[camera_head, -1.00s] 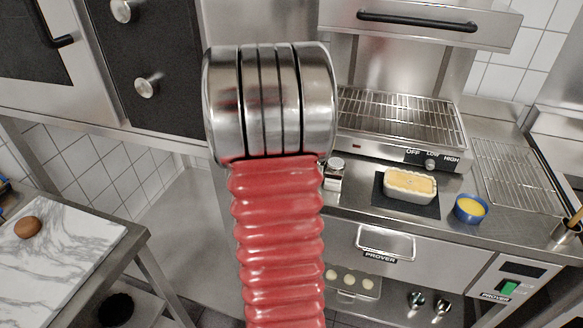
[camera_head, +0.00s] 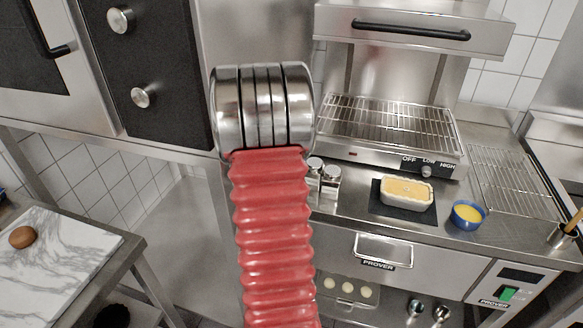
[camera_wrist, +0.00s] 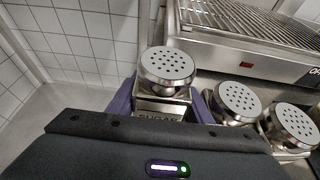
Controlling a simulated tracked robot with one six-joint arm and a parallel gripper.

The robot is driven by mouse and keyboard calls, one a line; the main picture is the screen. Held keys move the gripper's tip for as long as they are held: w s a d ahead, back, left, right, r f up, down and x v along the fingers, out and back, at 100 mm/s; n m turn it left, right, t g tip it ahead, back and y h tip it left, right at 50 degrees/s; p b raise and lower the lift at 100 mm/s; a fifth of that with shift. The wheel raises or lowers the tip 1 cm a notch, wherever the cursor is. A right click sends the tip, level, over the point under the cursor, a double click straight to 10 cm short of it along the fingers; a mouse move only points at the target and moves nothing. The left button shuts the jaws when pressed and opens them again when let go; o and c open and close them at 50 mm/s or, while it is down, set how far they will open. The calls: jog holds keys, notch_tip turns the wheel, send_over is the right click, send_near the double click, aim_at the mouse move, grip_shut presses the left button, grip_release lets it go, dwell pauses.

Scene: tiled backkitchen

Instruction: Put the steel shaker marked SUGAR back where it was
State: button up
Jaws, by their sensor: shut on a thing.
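In the wrist view my gripper (camera_wrist: 162,104) has its purple fingers on either side of a steel shaker (camera_wrist: 166,66) with a perforated lid, and is shut on it. Its dark label is partly covered by my gripper body; the tops of letters that fit SUGAR show. It looks upright; whether its base touches the counter is hidden. Two similar shakers stand just to its right, a nearer one (camera_wrist: 238,100) and a farther one (camera_wrist: 293,126). In the head view my arm hides my gripper and the held shaker, while two shakers (camera_head: 331,180) show beside it.
A steel grill (camera_head: 385,128) stands behind the shakers on the counter. To their right are a dark mat (camera_head: 378,208) bearing a loaf dish (camera_head: 406,194), and a blue bowl (camera_head: 467,215). A marble board (camera_head: 60,250) with an egg lies on the left table.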

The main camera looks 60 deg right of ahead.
jog(key=shift+f, duration=1.05)
jog(key=shift+f, duration=0.15)
jog(key=o, duration=0.9)
jog(key=v, duration=1.2)
jog(key=shift+d, duration=0.1)
